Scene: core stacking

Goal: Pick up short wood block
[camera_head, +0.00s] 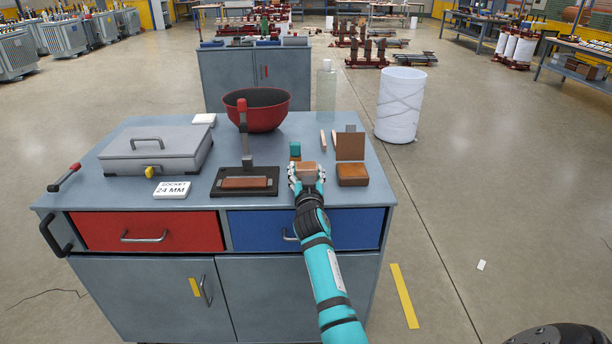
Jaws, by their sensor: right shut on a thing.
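A short brown wood block (308,168) is near the front of the grey cabinet top, between the fingers of my right gripper (306,175). The gripper is shut on it, with a finger on either side. The fingers and hand hide the block's lower part, so I cannot tell whether it still touches the top. My teal right arm reaches in from the bottom. My left gripper is not in view.
Right of the gripper are a brown block (352,177) and an upright brown panel (350,147). A small teal-topped block (295,148) stands behind. Left are a black-framed stand (217,184), a red bowl (245,115) and a grey metal box (160,160).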

